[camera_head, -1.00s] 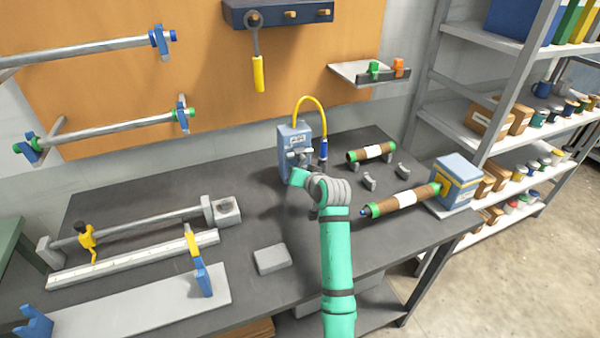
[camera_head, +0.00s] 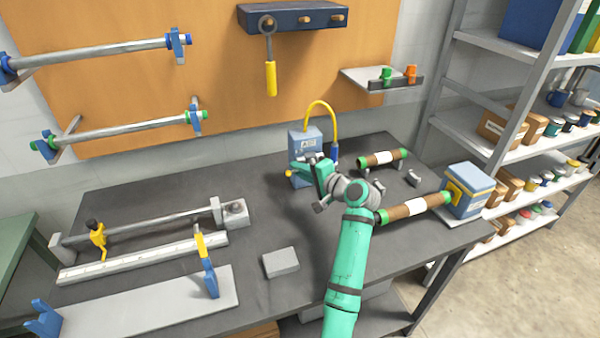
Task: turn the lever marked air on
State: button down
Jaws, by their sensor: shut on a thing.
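The blue air box (camera_head: 303,142) stands upright at the back of the dark bench, with a small pale label on its front and a yellow hose (camera_head: 322,105) looping from its top to a blue fitting on its right. My gripper (camera_head: 303,166) is at the box's front face, reaching in from the right, shut on the lever. A yellow end, seemingly of the lever (camera_head: 289,173), shows at the left of the jaws. The rest of the lever is hidden behind my gripper, so its exact angle cannot be told.
Brown rolls with green ends (camera_head: 383,157) lie right of the box, one running into a blue-and-yellow unit (camera_head: 466,188). A grey block (camera_head: 281,262) lies in front. A rod fixture (camera_head: 150,228) fills the left.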

jog(key=shift+r+m+y, duration=0.35)
jog(key=shift+m+y, duration=0.05)
jog(key=shift+m, duration=0.4)
jog(key=shift+r, duration=0.1)
jog(key=c, duration=1.8)
grip_release()
jog(key=v, duration=1)
jog(key=shift+s+d, duration=0.3)
jog(key=shift+s, duration=0.05)
